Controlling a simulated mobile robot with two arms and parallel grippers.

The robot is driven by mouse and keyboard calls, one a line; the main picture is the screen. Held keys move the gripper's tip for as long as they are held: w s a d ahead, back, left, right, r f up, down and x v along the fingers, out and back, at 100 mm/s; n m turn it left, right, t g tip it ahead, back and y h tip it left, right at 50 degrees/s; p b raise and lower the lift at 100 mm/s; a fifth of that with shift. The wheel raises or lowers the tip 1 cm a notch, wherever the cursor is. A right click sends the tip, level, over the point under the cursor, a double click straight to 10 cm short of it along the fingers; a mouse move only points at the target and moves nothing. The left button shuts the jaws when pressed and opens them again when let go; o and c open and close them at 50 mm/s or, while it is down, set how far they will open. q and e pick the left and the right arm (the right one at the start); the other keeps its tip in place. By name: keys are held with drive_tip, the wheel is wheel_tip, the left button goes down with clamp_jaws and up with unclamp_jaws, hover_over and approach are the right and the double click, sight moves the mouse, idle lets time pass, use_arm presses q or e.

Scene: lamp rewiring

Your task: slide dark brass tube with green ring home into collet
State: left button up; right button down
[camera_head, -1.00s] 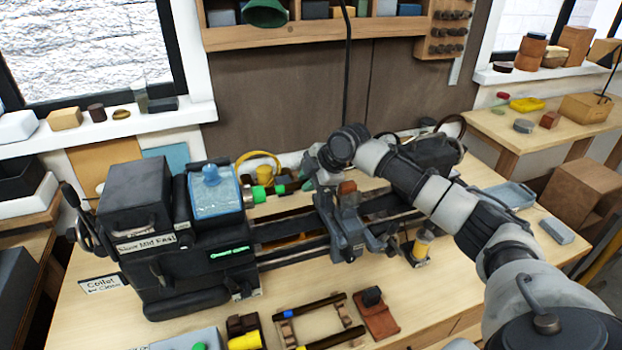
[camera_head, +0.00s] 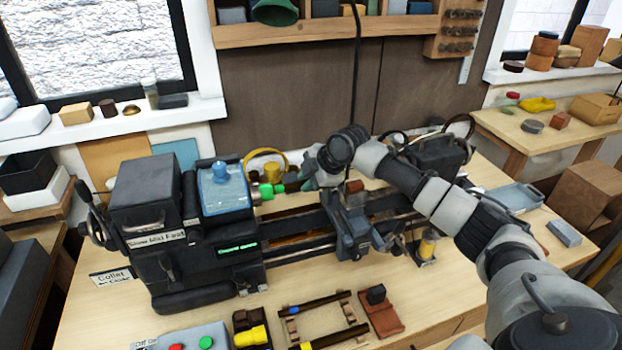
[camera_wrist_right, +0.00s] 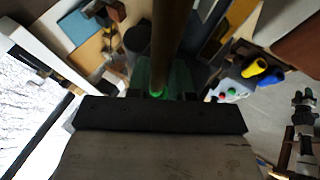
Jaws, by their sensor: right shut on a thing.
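My right gripper (camera_head: 307,181) is shut on the dark brass tube, beside the lathe's headstock. The tube (camera_wrist_right: 172,40) shows in the right wrist view as a brownish bar running up from the jaws, with a bright green spot (camera_wrist_right: 157,93) at its near end. In the head view, the green ring (camera_head: 279,188) is just left of the jaws and very close to the green-marked collet (camera_head: 266,191) on the headstock. The arm and jaws hide most of the tube there. I cannot tell how deep the tube sits in the collet. My left gripper is not in view.
The black lathe headstock (camera_head: 147,205) carries a blue clear box (camera_head: 223,192). The carriage (camera_head: 352,225) stands on the rails below my right arm. In front lie a rack with dark tubes (camera_head: 322,301), a red-brown block (camera_head: 381,318) and a button box (camera_head: 190,340).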

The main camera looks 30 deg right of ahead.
drive_tip(key=shift+a, duration=0.2)
drive_tip(key=c, duration=0.9)
unclamp_jaws()
drive_tip(key=shift+d, duration=0.1)
